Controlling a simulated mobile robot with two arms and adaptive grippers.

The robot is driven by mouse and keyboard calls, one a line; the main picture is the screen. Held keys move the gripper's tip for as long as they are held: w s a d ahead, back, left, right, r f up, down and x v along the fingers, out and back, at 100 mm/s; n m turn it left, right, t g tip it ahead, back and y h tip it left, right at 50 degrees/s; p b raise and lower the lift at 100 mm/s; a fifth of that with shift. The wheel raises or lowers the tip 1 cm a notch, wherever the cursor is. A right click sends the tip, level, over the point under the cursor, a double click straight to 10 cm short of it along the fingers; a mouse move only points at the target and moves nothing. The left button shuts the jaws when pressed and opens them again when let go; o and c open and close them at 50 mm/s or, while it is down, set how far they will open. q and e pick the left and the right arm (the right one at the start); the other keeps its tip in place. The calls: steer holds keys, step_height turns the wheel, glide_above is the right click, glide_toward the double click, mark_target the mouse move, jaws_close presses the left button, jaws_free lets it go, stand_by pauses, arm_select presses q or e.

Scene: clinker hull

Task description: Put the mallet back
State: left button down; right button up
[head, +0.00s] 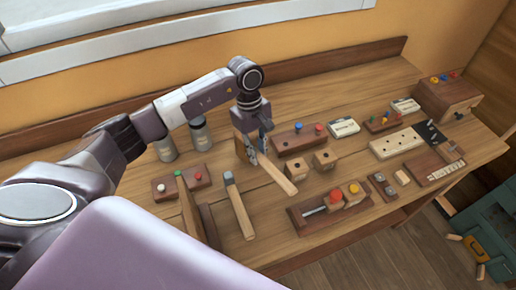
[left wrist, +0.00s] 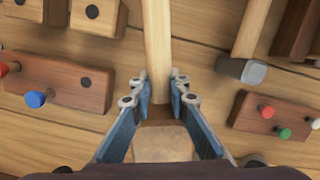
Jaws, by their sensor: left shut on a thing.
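My left gripper (head: 257,147) is shut on the mallet, over the middle of the bench. The mallet's pale wooden handle (head: 279,178) slants down to the right from the fingers in the head view, and part of its blocky head shows at their left. In the left wrist view the handle (left wrist: 157,38) runs up between the fingertips (left wrist: 160,92), and the wooden head (left wrist: 163,145) lies close below them. I cannot tell whether the mallet touches the bench. My right gripper is out of view.
A grey-headed hammer (head: 239,208) lies to the left on the workbench (head: 345,88). Peg blocks (head: 299,138) and two drilled cubes (head: 325,159) stand close by at the right. Jars (head: 200,134) stand behind.

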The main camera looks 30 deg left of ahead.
arm_select(q)
steer(key=shift+d+f, duration=0.1)
steer(key=shift+f, duration=0.6)
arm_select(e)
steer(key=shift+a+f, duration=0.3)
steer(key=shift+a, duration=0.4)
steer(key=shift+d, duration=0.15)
arm_select(q)
steer(key=shift+f+b, duration=0.25)
steer(key=shift+b, duration=0.15)
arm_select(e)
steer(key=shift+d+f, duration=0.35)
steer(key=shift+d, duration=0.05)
arm_select(q)
steer(key=shift+f+b, duration=0.25)
steer(key=shift+b, duration=0.1)
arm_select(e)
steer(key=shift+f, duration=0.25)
arm_select(q)
steer(key=c, duration=1.8)
jaws_free()
steer(key=shift+o, duration=0.2)
